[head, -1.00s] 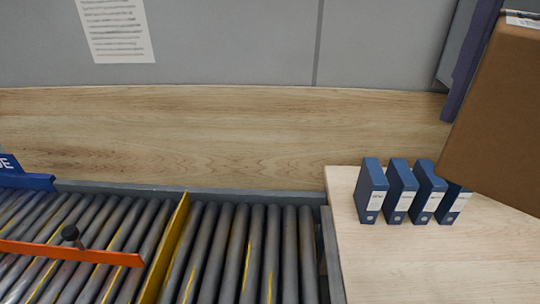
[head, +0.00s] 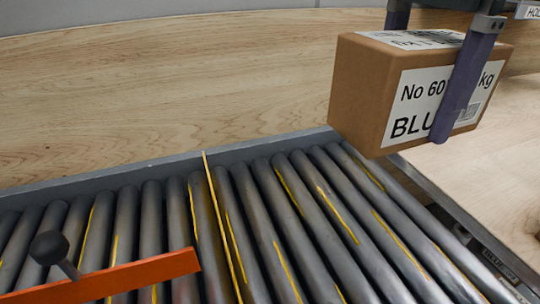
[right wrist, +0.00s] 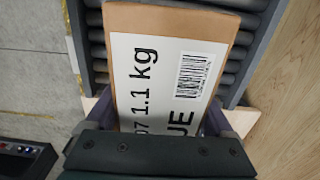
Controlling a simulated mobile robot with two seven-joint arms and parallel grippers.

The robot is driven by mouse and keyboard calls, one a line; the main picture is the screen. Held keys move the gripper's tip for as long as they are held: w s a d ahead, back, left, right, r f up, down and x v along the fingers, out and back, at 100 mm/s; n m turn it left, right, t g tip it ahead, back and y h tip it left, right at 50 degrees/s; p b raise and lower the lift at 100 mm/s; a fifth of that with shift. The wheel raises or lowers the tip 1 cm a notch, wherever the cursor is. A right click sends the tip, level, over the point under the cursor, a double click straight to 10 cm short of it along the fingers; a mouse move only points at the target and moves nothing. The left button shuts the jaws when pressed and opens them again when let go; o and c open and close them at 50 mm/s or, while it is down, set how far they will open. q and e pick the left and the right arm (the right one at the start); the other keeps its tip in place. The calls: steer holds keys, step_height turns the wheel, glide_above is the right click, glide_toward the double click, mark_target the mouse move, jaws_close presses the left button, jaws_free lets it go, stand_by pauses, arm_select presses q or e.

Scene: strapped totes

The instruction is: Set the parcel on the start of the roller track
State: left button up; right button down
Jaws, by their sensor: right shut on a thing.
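The parcel (head: 360,95) is a brown cardboard box with white labels, one reading "BLU", at the upper right of the head view. My right gripper (head: 432,75) is shut on it, with purple fingers on its near and far sides. The parcel is held above the right end of the roller track (head: 300,215), apart from the rollers as far as I can tell. In the right wrist view the parcel (right wrist: 170,25) fills the middle between the fingers, with rollers beyond it. My left gripper is not in view.
An orange bar (head: 130,275) with a dark knob (head: 48,248) crosses the track at the lower left. A thin yellow divider (head: 224,225) stands across the rollers. A wooden table (head: 480,150) adjoins the track's right end. The rollers right of the divider are clear.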

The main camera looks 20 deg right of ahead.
mark_target(359, 244)
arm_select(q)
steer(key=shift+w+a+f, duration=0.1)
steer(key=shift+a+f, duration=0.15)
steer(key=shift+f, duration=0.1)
arm_select(e)
steer(key=shift+a+f, duration=0.15)
steer(key=shift+f, duration=0.3)
arm_select(q)
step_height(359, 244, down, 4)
steer(key=b, duration=0.4)
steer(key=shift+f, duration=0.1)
arm_select(e)
step_height(359, 244, down, 20)
steer(key=shift+r, duration=0.25)
jaws_free()
steer(key=shift+f, duration=0.2)
arm_select(q)
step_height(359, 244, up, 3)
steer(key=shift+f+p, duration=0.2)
steer(key=shift+p, duration=0.85)
arm_select(e)
step_height(359, 244, up, 12)
steer(key=shift+r, duration=0.15)
